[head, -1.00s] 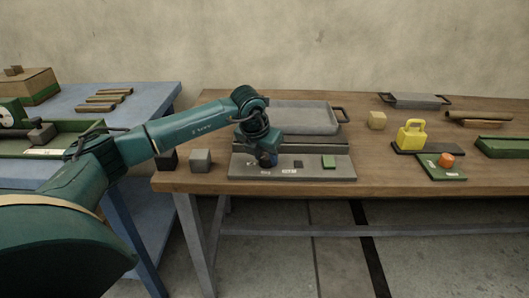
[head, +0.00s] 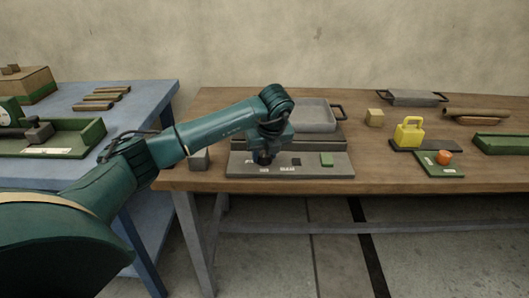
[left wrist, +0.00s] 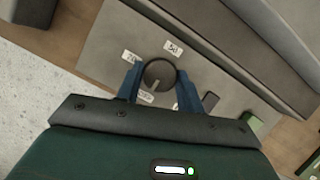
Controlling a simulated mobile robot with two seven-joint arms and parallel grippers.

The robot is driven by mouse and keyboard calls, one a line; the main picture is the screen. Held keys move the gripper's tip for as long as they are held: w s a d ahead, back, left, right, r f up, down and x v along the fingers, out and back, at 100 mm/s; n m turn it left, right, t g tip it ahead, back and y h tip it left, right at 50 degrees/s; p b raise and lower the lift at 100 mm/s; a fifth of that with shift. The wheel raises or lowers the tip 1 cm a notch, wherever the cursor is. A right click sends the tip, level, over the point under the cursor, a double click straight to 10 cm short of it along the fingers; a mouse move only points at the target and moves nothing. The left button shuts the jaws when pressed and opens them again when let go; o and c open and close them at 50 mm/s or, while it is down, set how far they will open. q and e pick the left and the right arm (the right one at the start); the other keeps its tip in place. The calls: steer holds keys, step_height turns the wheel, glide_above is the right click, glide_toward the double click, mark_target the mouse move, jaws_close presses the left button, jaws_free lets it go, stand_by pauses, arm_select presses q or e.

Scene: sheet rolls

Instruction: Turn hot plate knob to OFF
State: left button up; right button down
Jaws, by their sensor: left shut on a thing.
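The hot plate's grey control panel (head: 340,172) lies at the front left of the wooden bench. In the left wrist view, the round dark knob (left wrist: 160,70) stands on the panel between the blue fingers of my left gripper (left wrist: 159,86), which is shut on it. The knob's light pointer line aims toward the lower label (left wrist: 145,97). Two more white labels sit at upper left (left wrist: 130,56) and upper right (left wrist: 173,48); I cannot read them surely. In the head view, my left gripper (head: 262,158) reaches down to the panel and hides the knob.
A green square (head: 327,159) and a small dark block (head: 297,161) are on the panel. A grey cube (head: 199,160) is left, partly behind my arm. A yellow weight-like object (head: 410,133) stands at right.

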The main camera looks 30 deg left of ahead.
arm_select(q)
steer(key=shift+n, duration=0.5)
steer(key=o, duration=1)
steer(key=v, duration=0.6)
steer(key=p+v, duration=0.1)
steer(key=v, duration=0.6)
steer(key=shift+w+d+r, duration=0.1)
steer(key=shift+w+r, duration=0.05)
steer(key=shift+w, duration=0.05)
